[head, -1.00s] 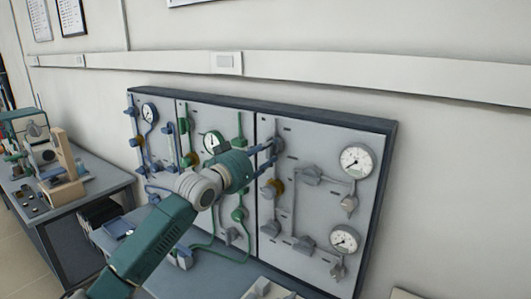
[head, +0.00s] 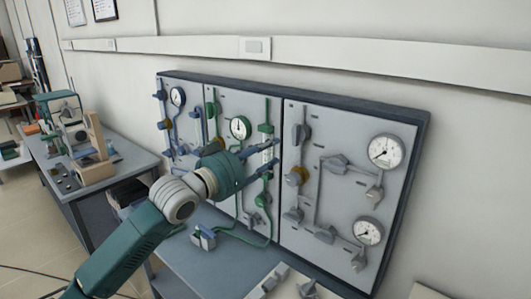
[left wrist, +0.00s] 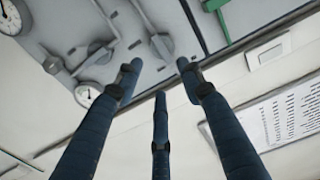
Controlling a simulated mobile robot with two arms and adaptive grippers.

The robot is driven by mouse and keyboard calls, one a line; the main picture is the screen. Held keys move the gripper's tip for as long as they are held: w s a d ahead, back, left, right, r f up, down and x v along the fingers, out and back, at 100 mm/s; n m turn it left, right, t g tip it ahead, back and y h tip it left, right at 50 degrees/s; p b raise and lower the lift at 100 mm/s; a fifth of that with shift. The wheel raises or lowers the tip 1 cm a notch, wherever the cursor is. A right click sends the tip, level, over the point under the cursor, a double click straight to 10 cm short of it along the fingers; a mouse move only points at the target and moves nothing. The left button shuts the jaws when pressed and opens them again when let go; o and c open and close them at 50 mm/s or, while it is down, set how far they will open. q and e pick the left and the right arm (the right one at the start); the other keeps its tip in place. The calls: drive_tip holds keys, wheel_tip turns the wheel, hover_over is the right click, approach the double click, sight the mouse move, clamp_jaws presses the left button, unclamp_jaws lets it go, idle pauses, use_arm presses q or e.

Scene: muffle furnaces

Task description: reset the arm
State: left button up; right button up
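My left arm reaches in from the lower left of the head view. Its gripper (head: 274,153) is in front of the wall panel (head: 340,120), near the seam between the middle and right sections. In the left wrist view the dark fingers (left wrist: 160,80) are spread, with nothing held between them. A grey valve (head: 302,132) at the top of the right section is just right of the fingertips and appears clear of them. My right gripper is not in view.
The panel carries gauges (head: 385,151), grey valves and green pipes. A bench (head: 205,262) below it holds small parts. A side table (head: 115,183) with instruments (head: 75,130) stands at the left. The wall above carries white trunking (head: 350,58).

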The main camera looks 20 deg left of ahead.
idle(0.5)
use_arm(q)
drive_tip(key=s+d+f+g+y, duration=0.1)
drive_tip(key=s+d+f+g, duration=0.1)
drive_tip(key=s+f, duration=0.5)
drive_tip(key=s+d+f+g+y, duration=0.1)
drive_tip(key=s+f+g, duration=0.1)
drive_tip(key=f, duration=0.9)
drive_tip(key=s+d+f+g+y, duration=0.1)
drive_tip(key=s+d+f+g, duration=0.1)
drive_tip(key=s+f, duration=0.5)
drive_tip(key=s+a+f+n+g+y, duration=0.1)
drive_tip(key=s+a+f+g, duration=0.1)
drive_tip(key=s+f, duration=0.55)
drive_tip(key=s+a+f+n+g+y, duration=0.1)
drive_tip(key=s+f+g, duration=0.25)
drive_tip(key=s, duration=0.75)
drive_tip(key=s+a+f+n+g+y, duration=0.1)
drive_tip(key=s+a+f+g+y, duration=0.1)
drive_tip(key=s+f, duration=0.55)
drive_tip(key=s+f+b, duration=0.1)
drive_tip(key=s+f, duration=0.2)
drive_tip(key=f, duration=2.4)
drive_tip(key=s+a+f+g, duration=0.2)
drive_tip(key=s+f, duration=1.4)
drive_tip(key=s, duration=0.1)
drive_tip(key=shift+a+m+b, duration=0.35)
drive_tip(key=shift+m+b, duration=0.05)
drive_tip(key=shift+b, duration=0.05)
